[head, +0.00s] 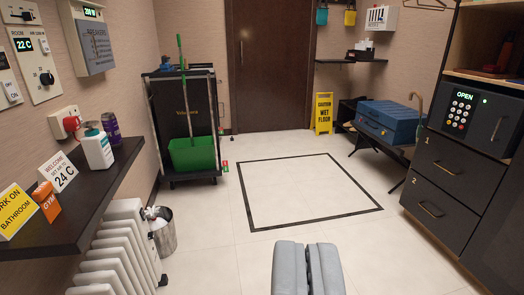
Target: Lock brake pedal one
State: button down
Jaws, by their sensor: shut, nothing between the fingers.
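My gripper (307,250) shows at the bottom centre of the head view, its two grey fingers shut and empty, above the pale floor. A dark wheeled cart (168,98) stands at the back left, with a green bucket (192,154) and a green-handled mop on its front. The cart is well ahead and to the left of my gripper, not touched. A small red and green part (224,166) shows low by the cart's right side. It is too small to tell whether it is a brake pedal. No pedal can be made out clearly.
A black-outlined square (262,228) marks clear floor in the middle. A shelf (80,195) and white radiator (112,255) line the left, with a bin (163,238) beside. A yellow wet-floor sign (323,113), blue case (388,122) and dark cabinet (440,165) stand right.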

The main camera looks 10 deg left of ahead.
aim_at(225, 169)
jog(key=i+u, duration=0.4)
jog(key=i, duration=1.3)
jog(key=i+z, duration=0.1)
jog(key=i, duration=0.45)
jog(key=i+j+z, duration=0.1)
jog(key=i, duration=0.5)
jog(key=i+j, duration=0.15)
jog(key=i, duration=0.4)
jog(key=i+j+z, duration=0.15)
jog(key=i+z, duration=0.2)
jog(key=i+j+z, duration=0.3)
jog(key=i, duration=0.2)
